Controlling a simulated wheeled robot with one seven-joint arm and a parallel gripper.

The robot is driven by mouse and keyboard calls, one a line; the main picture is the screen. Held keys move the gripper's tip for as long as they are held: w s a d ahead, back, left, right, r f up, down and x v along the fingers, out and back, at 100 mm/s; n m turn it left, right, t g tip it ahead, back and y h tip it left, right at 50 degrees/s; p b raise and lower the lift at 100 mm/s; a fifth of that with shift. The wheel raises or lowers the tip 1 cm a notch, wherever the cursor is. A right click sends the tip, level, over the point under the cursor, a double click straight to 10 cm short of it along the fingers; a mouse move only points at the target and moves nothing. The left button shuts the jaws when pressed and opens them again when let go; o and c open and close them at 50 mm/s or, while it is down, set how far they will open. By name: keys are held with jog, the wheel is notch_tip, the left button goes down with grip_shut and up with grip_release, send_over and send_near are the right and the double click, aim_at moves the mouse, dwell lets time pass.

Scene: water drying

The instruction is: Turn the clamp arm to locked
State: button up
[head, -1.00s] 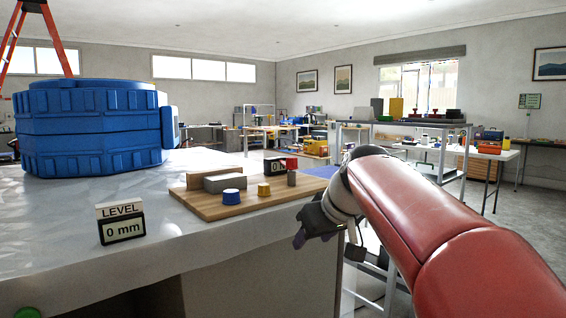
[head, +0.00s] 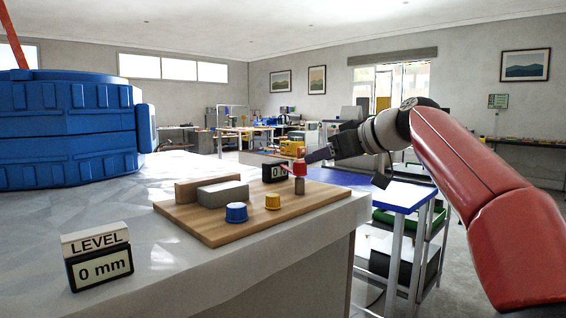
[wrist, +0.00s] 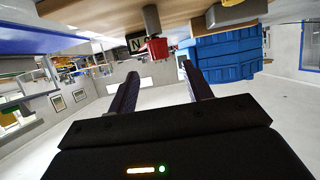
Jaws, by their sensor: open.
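A wooden board (head: 225,228) on the bench holds a brown block, a grey block (head: 222,194), a blue cap (head: 236,212), a yellow cap (head: 272,201) and a red cap (head: 300,169) on a grey post. A small black display (head: 275,173) stands behind the red cap. I cannot tell which part is the clamp arm. My gripper (head: 318,155) is near the red cap, up and to its right. In the wrist view my gripper (wrist: 160,69) is open and empty, with the red cap (wrist: 157,48) beyond and between its fingertips.
A large blue tank (head: 68,130) stands at the bench's back left. A level display (head: 98,256) reading 0 mm is at the front left. A blue-topped cart (head: 385,193) stands right of the bench. Open floor lies farther right.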

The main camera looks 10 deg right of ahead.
aim_at(303, 162)
jog(key=p+x, duration=0.2)
jog(key=x, duration=0.6)
jog(key=shift+r, duration=0.2)
grip_shut()
